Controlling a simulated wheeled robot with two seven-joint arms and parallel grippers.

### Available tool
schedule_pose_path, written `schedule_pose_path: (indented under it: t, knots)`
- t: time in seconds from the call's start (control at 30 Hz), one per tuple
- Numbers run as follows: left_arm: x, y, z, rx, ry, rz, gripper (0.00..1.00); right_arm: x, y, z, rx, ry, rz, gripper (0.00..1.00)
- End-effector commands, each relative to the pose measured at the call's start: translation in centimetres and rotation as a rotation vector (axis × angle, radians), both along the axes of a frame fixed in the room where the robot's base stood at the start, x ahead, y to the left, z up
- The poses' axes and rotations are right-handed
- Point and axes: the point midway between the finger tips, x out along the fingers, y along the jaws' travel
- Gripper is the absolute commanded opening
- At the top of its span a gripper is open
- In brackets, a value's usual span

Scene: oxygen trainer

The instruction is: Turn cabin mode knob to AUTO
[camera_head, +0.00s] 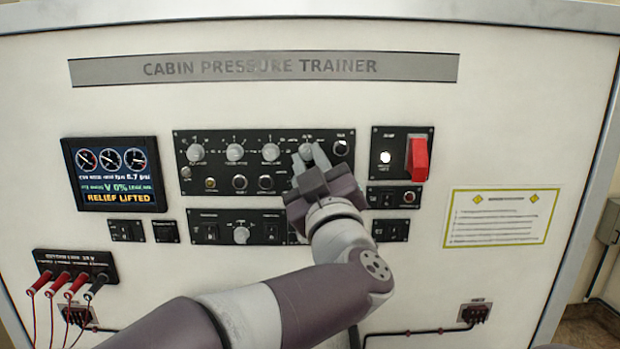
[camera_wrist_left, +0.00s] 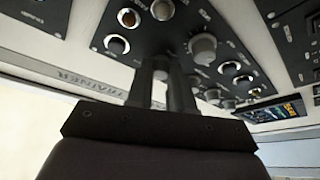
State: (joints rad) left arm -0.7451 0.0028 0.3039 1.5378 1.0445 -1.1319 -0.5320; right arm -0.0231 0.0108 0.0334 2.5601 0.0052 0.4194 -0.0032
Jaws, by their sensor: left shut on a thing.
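My left gripper (camera_head: 310,156) reaches up to the upper black control panel (camera_head: 220,142). Its fingers are shut on a round grey knob (camera_head: 306,148) near the panel's right end, which I take for the cabin mode knob. The knob also shows in the left wrist view (camera_wrist_left: 162,9), at the tips of the two dark fingers (camera_wrist_left: 160,62). The knob's labels and pointer are too small or hidden to read, so I cannot tell its setting. The gripper covers the panel just below the knob. My right gripper is in neither view.
Three similar knobs, one of them here (camera_head: 235,153), sit left on the same panel. A red switch guard (camera_head: 417,160) is to the right. A screen (camera_head: 115,174) reads RELIEF LIFTED. Red-plugged leads (camera_head: 60,289) hang at lower left. A yellow-cornered placard (camera_head: 500,218) is at right.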

Motion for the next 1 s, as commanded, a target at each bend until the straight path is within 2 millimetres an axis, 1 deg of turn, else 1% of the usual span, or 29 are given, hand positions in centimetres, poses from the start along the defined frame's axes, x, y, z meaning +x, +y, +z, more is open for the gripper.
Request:
schedule_pose_path:
  t: [0.03, 0.1, 0.4, 1.0]
  knots:
    - [0.0, -0.1, -0.4, -0.043, -0.001, 0.0, 0.0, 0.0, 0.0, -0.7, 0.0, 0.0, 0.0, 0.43]
    - [0.0, -0.1, -0.2, -0.108, 0.0, -0.001, 0.0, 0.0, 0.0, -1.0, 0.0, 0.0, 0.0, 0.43]
    - [0.0, -0.3, 0.1, -0.394, 0.002, 0.001, 0.0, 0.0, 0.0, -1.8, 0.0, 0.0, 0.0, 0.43]
    - [0.0, -0.4, 0.7, -0.959, 0.003, 0.003, 0.0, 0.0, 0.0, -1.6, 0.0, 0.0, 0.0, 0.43]
